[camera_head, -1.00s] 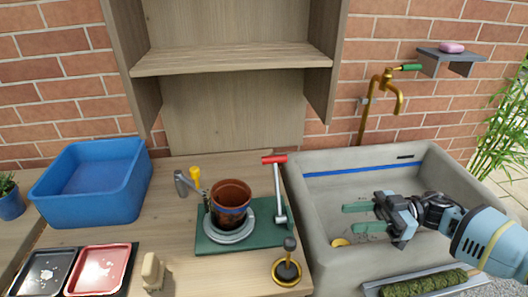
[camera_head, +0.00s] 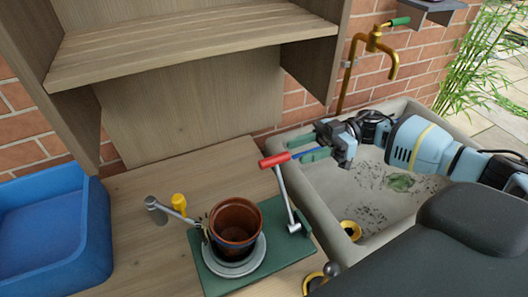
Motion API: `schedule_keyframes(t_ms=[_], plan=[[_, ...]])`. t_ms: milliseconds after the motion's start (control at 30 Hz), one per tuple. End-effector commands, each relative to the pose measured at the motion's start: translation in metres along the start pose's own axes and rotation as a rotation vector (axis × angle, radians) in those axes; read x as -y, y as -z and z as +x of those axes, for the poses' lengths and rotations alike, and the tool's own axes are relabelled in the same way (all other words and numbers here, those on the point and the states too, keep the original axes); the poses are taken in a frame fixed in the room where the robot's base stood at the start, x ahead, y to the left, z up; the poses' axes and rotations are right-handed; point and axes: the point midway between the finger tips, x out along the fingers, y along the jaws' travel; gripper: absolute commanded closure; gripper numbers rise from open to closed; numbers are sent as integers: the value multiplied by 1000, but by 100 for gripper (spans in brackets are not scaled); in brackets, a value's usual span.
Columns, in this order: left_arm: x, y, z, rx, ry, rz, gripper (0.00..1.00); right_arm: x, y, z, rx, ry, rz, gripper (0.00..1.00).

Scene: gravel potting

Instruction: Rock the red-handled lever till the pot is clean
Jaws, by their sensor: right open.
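The lever's red handle (camera_head: 275,160) tops a pale metal rod (camera_head: 286,198), fixed at the right side of a green base plate (camera_head: 285,260). The brown pot (camera_head: 236,226) stands upright on a grey round disc (camera_head: 231,268) on that plate. Dark patches show inside the pot. My right gripper (camera_head: 302,145) is open, with its green fingers pointing left, just right of the red handle. The handle's right end looks close to the fingers; I cannot tell whether they touch. My left gripper is not in view.
A grey nozzle (camera_head: 155,208) and a yellow knob (camera_head: 179,203) stand left of the pot. A blue tub (camera_head: 90,225) is at the left. The concrete sink (camera_head: 320,207) lies right of the lever, under a brass tap (camera_head: 376,42). A wooden shelf (camera_head: 190,42) stands behind.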

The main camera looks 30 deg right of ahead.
Motion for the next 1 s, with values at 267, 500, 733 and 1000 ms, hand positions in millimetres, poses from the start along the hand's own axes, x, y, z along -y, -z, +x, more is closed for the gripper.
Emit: schedule_keyframes(t_ms=[267,500,733,1000], plan=[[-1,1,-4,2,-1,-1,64,0,2,14,-1,2,-1,59],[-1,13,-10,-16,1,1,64,1,3,51,-2,3,-4,59],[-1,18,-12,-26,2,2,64,0,2,74,-1,1,-2,59],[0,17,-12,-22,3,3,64,0,0,79,0,1,0,59]])
